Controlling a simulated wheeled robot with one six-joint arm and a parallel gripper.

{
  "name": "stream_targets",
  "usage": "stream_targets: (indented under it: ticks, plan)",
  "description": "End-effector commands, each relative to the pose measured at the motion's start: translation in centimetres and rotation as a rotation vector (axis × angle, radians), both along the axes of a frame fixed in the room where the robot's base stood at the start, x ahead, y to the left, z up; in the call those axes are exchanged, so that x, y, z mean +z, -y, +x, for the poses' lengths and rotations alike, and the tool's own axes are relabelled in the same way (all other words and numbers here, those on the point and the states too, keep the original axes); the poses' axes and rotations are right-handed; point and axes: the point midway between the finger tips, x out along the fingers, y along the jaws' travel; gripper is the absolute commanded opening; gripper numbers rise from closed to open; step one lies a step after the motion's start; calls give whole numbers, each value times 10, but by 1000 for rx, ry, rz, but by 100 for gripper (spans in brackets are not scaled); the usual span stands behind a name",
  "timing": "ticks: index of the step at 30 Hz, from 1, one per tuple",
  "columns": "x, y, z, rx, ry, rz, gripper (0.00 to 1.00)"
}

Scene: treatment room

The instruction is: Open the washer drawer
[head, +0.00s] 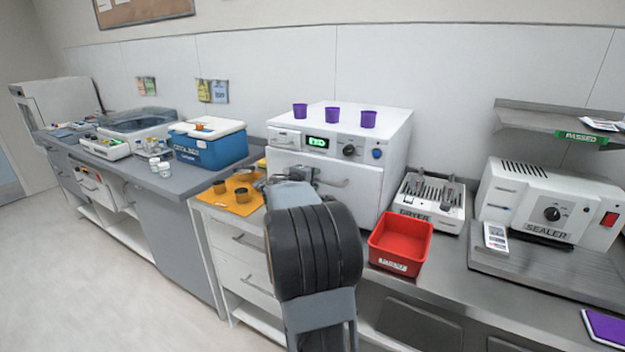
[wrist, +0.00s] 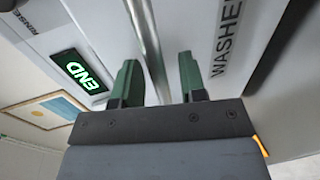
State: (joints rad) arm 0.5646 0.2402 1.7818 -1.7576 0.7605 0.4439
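The washer (head: 390,150) is a white box on the counter, with a green END display (head: 317,142) that also shows in the wrist view (wrist: 82,72). Its drawer front (head: 365,190) is below the control panel and looks closed. The drawer has a grey bar handle (head: 336,183), partly hidden by my arm. My gripper (head: 305,174) is at the drawer front, by the handle. In the wrist view my gripper (wrist: 160,80) has its two green fingers apart, with the metal bar handle (wrist: 149,45) running between them. I see gaps beside the bar.
Purple cups (head: 334,113) stand on the washer top. A red bin (head: 401,243) and a dryer (head: 432,205) stand to the right, with a sealer (head: 550,200) beyond. An orange mat (head: 232,203) with small dark cups lies to the left. Open floor (head: 90,270) is at left.

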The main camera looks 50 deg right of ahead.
Motion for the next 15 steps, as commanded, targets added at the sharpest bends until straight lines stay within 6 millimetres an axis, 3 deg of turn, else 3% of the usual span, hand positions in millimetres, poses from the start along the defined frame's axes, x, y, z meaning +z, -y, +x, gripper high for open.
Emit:
stream_targets:
  ticks: [3,15]
  plan:
    - [0,0,0,0,0,0,36]
    - [0,-1,0,0,0,0,0]
